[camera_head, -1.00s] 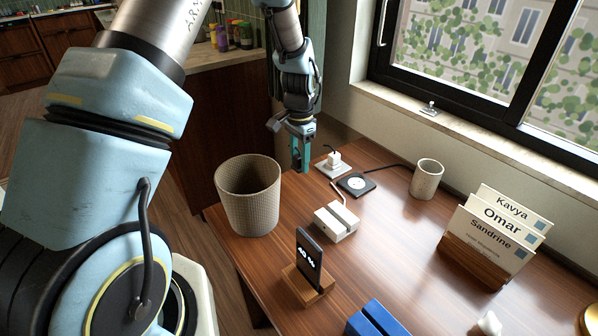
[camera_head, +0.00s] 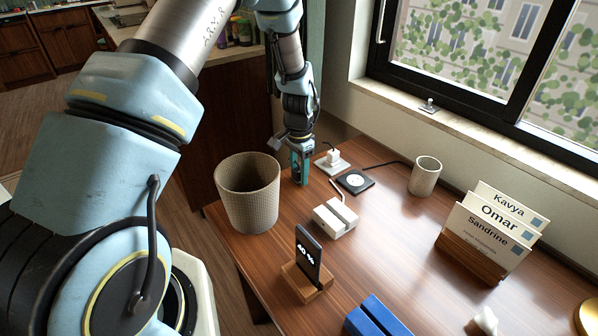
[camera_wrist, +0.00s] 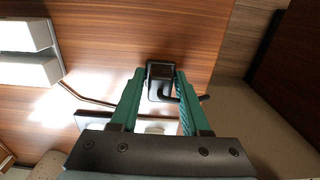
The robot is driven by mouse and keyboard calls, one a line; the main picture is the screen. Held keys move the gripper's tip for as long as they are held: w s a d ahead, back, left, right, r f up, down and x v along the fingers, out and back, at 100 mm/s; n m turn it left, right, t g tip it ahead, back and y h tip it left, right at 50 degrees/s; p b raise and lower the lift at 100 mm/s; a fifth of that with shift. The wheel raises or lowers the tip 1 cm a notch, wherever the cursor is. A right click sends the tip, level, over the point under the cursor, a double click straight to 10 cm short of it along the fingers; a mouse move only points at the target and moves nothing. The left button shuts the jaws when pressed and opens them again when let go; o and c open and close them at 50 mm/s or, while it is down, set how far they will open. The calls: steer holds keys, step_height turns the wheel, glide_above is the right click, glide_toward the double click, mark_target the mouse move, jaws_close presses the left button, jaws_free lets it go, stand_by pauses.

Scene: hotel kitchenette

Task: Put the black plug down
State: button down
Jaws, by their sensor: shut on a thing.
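My gripper (camera_head: 299,180) points down at the far left part of the wooden desk, between the woven bin and the white socket plate. In the wrist view its two green fingers are shut on the black plug (camera_wrist: 160,72). A short dark piece, perhaps a prong or cord, sticks out at the plug's lower right. The plug is mostly hidden by the fingers in the head view. The fingertips are at or very close to the desk top (camera_head: 270,262); I cannot tell if the plug touches it.
Right of my gripper are a white plate with a white plug (camera_head: 333,160) and a black square socket (camera_head: 355,181). The woven bin (camera_head: 248,205) stands close on the left. A white block (camera_head: 335,217), a phone stand (camera_head: 307,280) and a cup (camera_head: 425,176) are nearer or farther right.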

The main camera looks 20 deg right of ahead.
steer(key=shift+f, duration=0.2)
steer(key=shift+c, duration=1.9)
jaws_free()
steer(key=shift+r, duration=0.15)
